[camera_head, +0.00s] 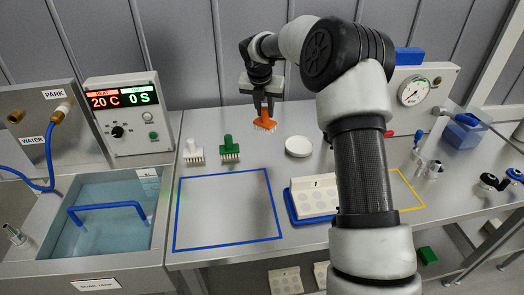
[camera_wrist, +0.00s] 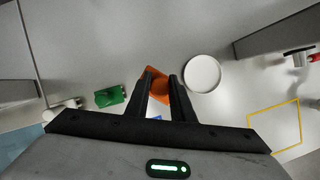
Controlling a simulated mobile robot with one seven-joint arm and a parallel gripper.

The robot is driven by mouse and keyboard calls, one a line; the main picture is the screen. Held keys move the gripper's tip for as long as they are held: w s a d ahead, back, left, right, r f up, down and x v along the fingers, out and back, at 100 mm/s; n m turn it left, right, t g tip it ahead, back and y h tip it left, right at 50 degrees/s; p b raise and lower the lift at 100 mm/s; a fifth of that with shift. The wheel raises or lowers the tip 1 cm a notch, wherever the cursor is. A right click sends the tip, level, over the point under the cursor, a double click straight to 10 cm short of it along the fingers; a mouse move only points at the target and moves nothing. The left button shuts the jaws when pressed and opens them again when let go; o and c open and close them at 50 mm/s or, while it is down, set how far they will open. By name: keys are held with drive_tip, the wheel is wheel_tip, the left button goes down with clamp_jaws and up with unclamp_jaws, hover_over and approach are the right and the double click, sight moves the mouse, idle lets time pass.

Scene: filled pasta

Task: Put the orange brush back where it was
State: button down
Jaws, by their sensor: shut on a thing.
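The orange brush (camera_head: 265,121) hangs from my gripper (camera_head: 262,96) over the back part of the bench, bristles down. In the wrist view the orange brush (camera_wrist: 152,76) sits between the two dark fingers of my gripper (camera_wrist: 162,80), which are shut on it. In the head view the brush is to the right of the green brush and left of the round white lid. I cannot tell whether its bristles touch the bench.
A white brush (camera_head: 192,151) and a green brush (camera_head: 229,148) stand in a row at the left. A round white lid (camera_head: 298,146) lies to the right. A blue-outlined square (camera_head: 226,244) is bare.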

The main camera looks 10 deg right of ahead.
wheel_tip(320, 180, down, 10)
drive_tip(key=shift+r+b, duration=0.1)
drive_tip(key=shift+b, duration=0.4)
drive_tip(key=shift+f, duration=0.2)
drive_tip(key=c, duration=1.5)
unclamp_jaws()
drive_tip(key=shift+c, duration=0.2)
drive_tip(key=shift+r, duration=0.1)
